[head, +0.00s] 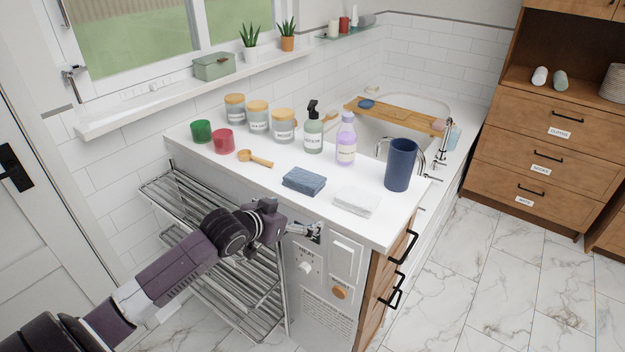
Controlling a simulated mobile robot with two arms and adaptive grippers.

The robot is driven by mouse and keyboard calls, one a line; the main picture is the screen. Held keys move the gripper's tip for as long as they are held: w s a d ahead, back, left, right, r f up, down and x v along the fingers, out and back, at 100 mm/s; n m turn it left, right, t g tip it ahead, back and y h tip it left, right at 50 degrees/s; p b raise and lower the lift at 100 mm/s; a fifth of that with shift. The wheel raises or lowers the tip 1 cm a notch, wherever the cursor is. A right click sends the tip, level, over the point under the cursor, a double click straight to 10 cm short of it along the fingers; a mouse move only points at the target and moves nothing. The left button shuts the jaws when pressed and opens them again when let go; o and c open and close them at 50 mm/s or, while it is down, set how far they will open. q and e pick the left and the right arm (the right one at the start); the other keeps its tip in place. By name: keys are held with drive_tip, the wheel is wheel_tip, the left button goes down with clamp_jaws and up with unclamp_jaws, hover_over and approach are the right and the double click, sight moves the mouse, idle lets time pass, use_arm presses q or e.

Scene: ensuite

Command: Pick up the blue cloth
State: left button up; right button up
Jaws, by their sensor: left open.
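The blue cloth (304,181) lies folded on the white countertop (270,184), near its front edge. My left gripper (316,233) is open and empty. In the picture it sits below the cloth, in front of the panel under the counter edge, and is apart from the cloth. My right gripper is not in view.
A white folded cloth (357,204), a dark blue cup (401,164), a wooden scoop (255,158), a purple bottle (346,139) and several jars stand or lie around it. A metal drying rack (190,205) is beside the counter. Marble floor (500,270) is clear at right.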

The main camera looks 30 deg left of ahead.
sight(301, 179)
use_arm(q)
drive_tip(key=shift+t, duration=0.7)
drive_tip(key=w+a+r, duration=0.2)
drive_tip(key=r, duration=0.1)
drive_tip(key=w+a+r, duration=0.1)
drive_tip(key=r, duration=0.1)
drive_tip(key=shift+w+a+r, duration=0.2)
drive_tip(key=shift+r, duration=0.05)
drive_tip(key=shift+w+a+f, duration=0.1)
drive_tip(key=shift+w+a, duration=0.1)
drive_tip(key=shift+w, duration=0.55)
drive_tip(key=shift+w+f, duration=0.25)
drive_tip(key=shift+w, duration=0.3)
drive_tip(key=shift+a+p+x, duration=0.15)
drive_tip(key=shift+p+x, duration=0.15)
drive_tip(key=shift+x, duration=0.95)
drive_tip(key=shift+a+p+x, duration=0.1)
drive_tip(key=shift+p+x, duration=0.15)
drive_tip(key=shift+x, duration=1)
drive_tip(key=c, duration=1.2)
